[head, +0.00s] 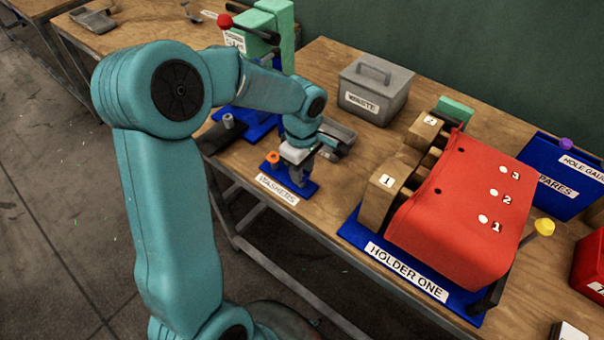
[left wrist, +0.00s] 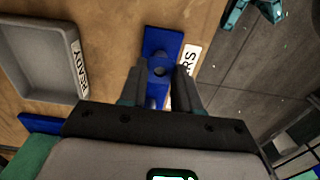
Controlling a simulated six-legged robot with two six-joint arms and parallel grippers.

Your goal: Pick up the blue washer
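The washer stand (head: 311,189), a blue base labelled WASHERS, is near the table's front edge; it also shows in the left wrist view (left wrist: 163,39). An orange washer (head: 272,157) sits at its left end in the head view. My left gripper (head: 298,174) points down over the stand. In the left wrist view the gripper (left wrist: 161,72) is open, its fingers on either side of a small round dark-blue piece with a dark centre. This may be the blue washer; I cannot tell whether the fingers touch it. In the head view the gripper hides it. My right gripper is not in view.
A grey tray labelled READY (left wrist: 40,60) lies beside the stand. A grey WASTE box (head: 375,92) stands behind. HOLDER ONE (head: 405,284) with a red cover (head: 465,205) is to the right. A green press (head: 255,40) stands behind my arm.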

